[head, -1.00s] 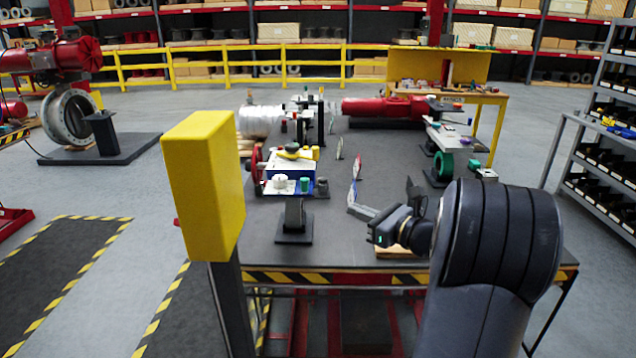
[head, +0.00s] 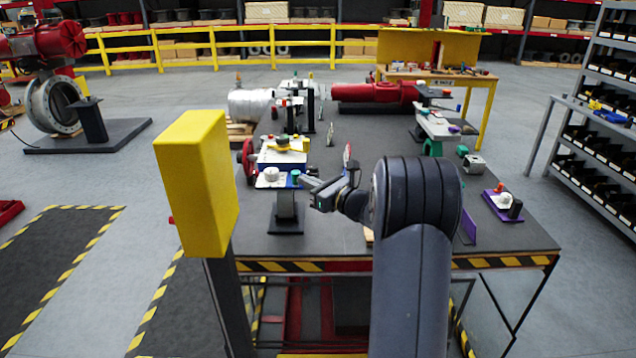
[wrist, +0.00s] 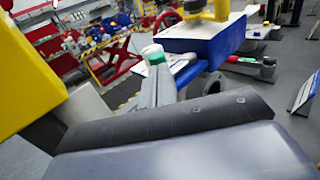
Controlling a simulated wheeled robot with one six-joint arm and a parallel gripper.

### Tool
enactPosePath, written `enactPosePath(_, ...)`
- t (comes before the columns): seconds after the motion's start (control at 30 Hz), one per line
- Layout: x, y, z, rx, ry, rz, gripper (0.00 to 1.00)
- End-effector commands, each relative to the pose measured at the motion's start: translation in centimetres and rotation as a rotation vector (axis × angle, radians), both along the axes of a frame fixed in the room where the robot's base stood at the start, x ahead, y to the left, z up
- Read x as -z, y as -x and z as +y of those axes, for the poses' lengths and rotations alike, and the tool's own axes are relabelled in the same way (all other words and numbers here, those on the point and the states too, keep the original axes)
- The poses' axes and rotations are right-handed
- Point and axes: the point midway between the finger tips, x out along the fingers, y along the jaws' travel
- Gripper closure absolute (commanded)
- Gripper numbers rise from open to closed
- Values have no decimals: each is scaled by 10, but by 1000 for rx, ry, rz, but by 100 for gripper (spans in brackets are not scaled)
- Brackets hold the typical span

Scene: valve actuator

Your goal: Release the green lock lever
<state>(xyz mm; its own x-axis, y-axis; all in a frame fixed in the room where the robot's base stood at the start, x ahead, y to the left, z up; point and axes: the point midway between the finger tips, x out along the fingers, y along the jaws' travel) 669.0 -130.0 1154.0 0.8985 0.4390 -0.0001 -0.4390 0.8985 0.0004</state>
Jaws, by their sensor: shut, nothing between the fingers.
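The green lock lever (head: 295,177) shows as a small green-topped piece at the front right of the blue and white valve actuator (head: 283,160), beside a white knob (head: 271,174). In the wrist view the green top (wrist: 155,59) stands just beyond my fingers, with the blue housing (wrist: 208,38) behind and to the right. My gripper (head: 308,184) is shut and empty, reaching left to the lever's right side. In the wrist view the fingers (wrist: 160,80) overlap the lever's lower part, so I cannot tell whether they touch it.
The actuator stands on a dark pedestal (head: 286,212) on the grey table (head: 345,238). A yellow post (head: 195,180) rises at the near left. A red handwheel (head: 247,158) is on the actuator's left.

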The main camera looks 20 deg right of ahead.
Motion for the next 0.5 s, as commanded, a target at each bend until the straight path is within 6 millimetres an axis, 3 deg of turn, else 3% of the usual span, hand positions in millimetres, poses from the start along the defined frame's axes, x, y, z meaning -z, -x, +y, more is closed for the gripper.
enactPosePath(0.5, 3, -4, 6, -2, 1, -2, 100)
